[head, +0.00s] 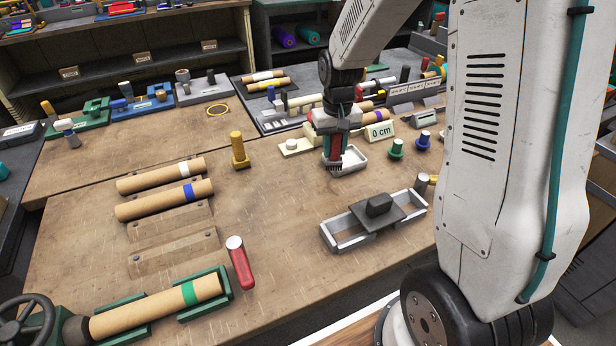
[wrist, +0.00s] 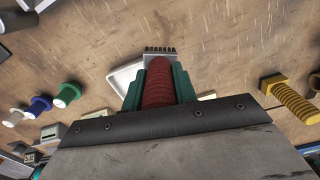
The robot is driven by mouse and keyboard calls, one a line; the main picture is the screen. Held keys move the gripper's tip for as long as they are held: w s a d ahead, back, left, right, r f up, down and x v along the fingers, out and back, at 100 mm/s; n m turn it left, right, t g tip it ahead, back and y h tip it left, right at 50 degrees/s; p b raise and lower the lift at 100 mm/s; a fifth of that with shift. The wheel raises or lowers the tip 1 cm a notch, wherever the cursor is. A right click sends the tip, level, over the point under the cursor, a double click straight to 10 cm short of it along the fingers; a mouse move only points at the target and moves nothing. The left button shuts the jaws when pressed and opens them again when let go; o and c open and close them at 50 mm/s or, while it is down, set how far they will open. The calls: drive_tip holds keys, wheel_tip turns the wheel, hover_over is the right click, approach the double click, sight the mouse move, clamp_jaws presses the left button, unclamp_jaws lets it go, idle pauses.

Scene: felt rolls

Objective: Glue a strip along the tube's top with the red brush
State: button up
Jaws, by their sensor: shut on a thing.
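My gripper (head: 332,143) is shut on the red brush (wrist: 158,84), its green fingers on both sides of the ribbed red handle. The brush points down with its dark bristles (head: 335,166) at the white tray (head: 352,163); I cannot tell whether they touch its floor. In the wrist view the comb-like bristle end (wrist: 160,51) shows beyond the fingers, and the tray (wrist: 121,79) is partly hidden behind them. A cardboard tube (head: 150,308) with a green band lies in green cradles (head: 221,306) at the front left, far from my gripper.
Two more cardboard tubes, with white (head: 150,178) and blue (head: 150,206) bands, lie at the left. A pale frame with a grey block (head: 377,206) sits right of centre. A yellow-handled tool (head: 239,150) stands left of the tray.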

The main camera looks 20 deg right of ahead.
drive_tip(key=w+d+r, duration=0.2)
drive_tip(key=w+d, duration=0.2)
drive_tip(key=d, duration=0.2)
drive_tip(key=shift+w+d+r, duration=0.3)
drive_tip(key=shift+w+r, duration=0.1)
hover_over(344, 161)
drive_tip(key=shift+f, duration=3.05)
drive_tip(key=shift+f, duration=0.4)
wheel_tip(344, 161, up, 8)
drive_tip(key=shift+f, duration=0.15)
idle(0.3)
